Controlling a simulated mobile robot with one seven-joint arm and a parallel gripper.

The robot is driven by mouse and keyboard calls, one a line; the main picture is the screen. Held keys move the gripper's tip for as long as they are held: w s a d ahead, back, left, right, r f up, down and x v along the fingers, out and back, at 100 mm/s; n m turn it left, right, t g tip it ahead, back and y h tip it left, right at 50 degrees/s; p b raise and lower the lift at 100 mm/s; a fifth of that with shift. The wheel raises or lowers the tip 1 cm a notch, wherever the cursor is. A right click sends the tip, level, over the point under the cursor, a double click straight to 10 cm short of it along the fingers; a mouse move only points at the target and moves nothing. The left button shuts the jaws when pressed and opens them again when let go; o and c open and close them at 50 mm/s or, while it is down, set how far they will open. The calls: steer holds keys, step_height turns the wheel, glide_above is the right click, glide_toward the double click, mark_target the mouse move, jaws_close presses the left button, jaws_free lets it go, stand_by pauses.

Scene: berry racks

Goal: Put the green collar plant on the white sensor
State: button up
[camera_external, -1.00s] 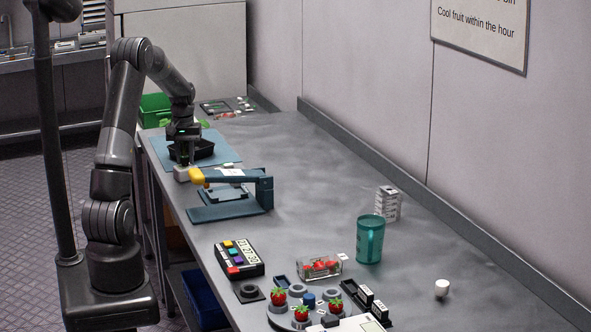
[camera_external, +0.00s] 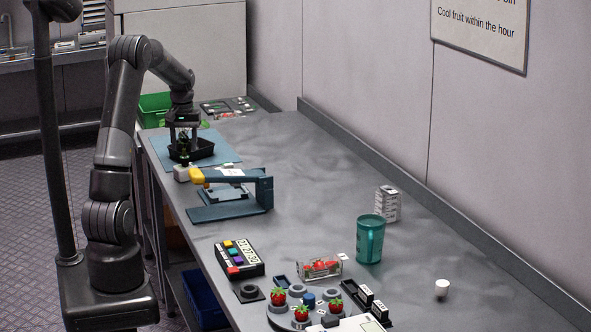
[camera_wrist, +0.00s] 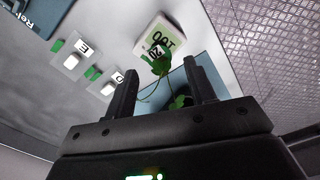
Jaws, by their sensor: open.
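The plant (camera_wrist: 158,67) has green leaves and thin stems. It shows between and beyond the fingers of my gripper (camera_wrist: 162,82), which are spread apart. The collar is not clear to me. A white block with printed figures (camera_wrist: 171,28), probably the white sensor, lies behind the leaves; I cannot tell whether the plant touches it. In the external view, a small white block (camera_external: 182,174) sits at the left table edge. My gripper (camera_external: 184,150) hangs just above and behind it, with a bit of green between its fingers.
A black tray (camera_external: 205,149) sits on a blue mat (camera_external: 222,150) close behind my gripper. A blue stand with a yellow-ended arm (camera_external: 235,176) is in front. White tags with green parts (camera_wrist: 72,54) lie nearby in the wrist view.

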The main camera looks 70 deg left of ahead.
mark_target(185, 149)
step_height(185, 149, up, 8)
steer(key=shift+f, duration=0.15)
steer(key=shift+d, duration=0.1)
steer(key=w+d+r+m+t, duration=0.1)
steer(key=w+d+r+m, duration=0.1)
steer(key=d, duration=0.6)
steer(key=w+d+r+m+y, duration=0.1)
steer(key=d+r+m, duration=0.15)
steer(key=d, duration=0.65)
steer(key=w+d+r+m+t, duration=0.1)
steer(key=w+d+r, duration=0.15)
steer(key=d, duration=0.55)
steer(key=s+d+f+m+t, duration=0.1)
steer(key=s+d+m, duration=0.1)
steer(key=s+d, duration=0.2)
steer(key=s+d+f+m+t, duration=0.1)
steer(key=s+d+m, duration=0.2)
steer(key=d, duration=0.8)
steer(key=s+d+f+m+t+h, duration=0.1)
steer(key=s+d+m, duration=0.2)
steer(key=s+d, duration=0.2)
steer(key=shift+d+t, duration=0.3)
steer(key=shift+d, duration=0.85)
